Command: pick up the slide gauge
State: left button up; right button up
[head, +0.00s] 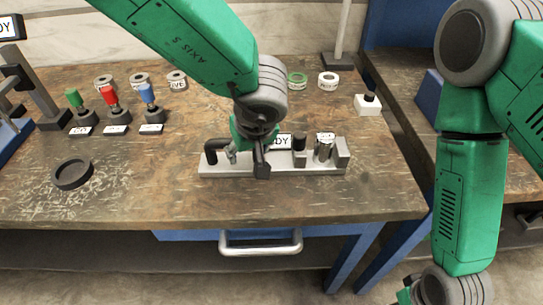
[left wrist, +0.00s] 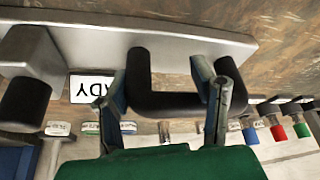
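The slide gauge (head: 321,169) lies on the workbench, a long light-grey bar with a black handle at its left end, a label, a black knob and a shiny cylinder. My left gripper (head: 247,155) points down over the handle. In the left wrist view, the spread fingers of the left gripper (left wrist: 165,85) stand at either side of the black handle (left wrist: 175,104), in front of the grey bar (left wrist: 155,40). The fingers look open, and contact cannot be made out. My right gripper (head: 408,293) shows only in part at the bottom edge.
Green, red and blue knobbed pieces (head: 110,101) stand at the back left of the workbench (head: 150,195), with tape rolls (head: 328,81) behind. A black round dish (head: 72,174) sits at left. A white block (head: 368,104) is at right. The front edge is clear.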

pick_arm(q)
grip_shut()
jog(key=shift+w, duration=0.1)
jog(key=shift+r, duration=0.15)
jog(key=shift+r, duration=0.3)
notch_tip(320, 180, up, 9)
jog(key=p, duration=0.2)
jog(key=shift+r+p, duration=0.2)
jog(key=shift+p, duration=0.2)
